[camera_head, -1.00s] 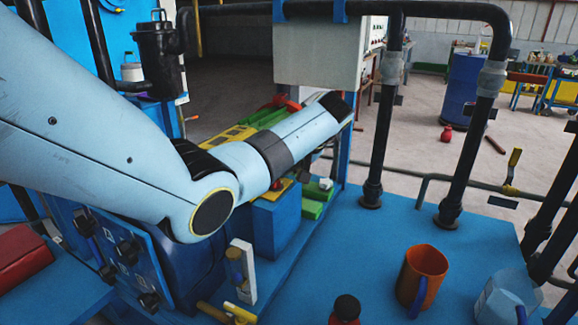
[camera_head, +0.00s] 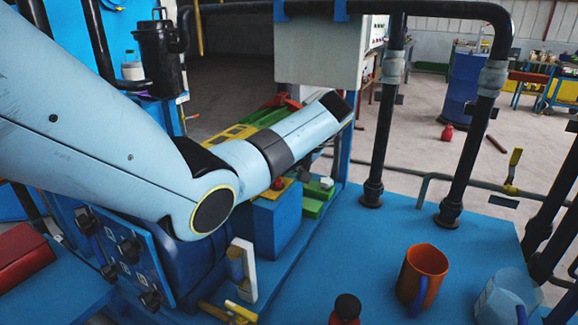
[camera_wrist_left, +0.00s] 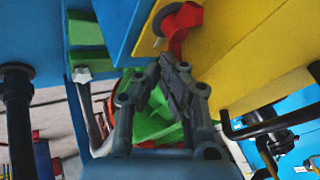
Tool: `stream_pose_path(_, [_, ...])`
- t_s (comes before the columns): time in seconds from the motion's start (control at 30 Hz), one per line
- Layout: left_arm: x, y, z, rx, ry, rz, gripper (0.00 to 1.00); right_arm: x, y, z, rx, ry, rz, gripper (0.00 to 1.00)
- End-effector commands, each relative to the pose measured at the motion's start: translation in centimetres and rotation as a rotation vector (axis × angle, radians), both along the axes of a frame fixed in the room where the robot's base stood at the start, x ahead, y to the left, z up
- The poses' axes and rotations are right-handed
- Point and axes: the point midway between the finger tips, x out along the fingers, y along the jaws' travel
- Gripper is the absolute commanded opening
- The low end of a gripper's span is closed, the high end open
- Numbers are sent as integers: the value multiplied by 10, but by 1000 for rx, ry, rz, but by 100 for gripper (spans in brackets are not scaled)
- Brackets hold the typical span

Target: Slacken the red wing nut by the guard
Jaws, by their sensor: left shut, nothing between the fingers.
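I cannot tell which part is the guard. My right gripper is in neither view.
In the head view an orange mug (camera_head: 421,275) and a clear jug (camera_head: 500,298) stand on the blue bench (camera_head: 350,240). Black pipes (camera_head: 380,140) rise behind them.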

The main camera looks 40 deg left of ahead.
Motion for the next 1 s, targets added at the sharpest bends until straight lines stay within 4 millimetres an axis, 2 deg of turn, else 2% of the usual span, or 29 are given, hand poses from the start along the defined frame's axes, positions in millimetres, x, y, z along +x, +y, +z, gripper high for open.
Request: stream_pose_path(1.0, [0, 4, 1, 1, 0, 1, 0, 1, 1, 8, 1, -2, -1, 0])
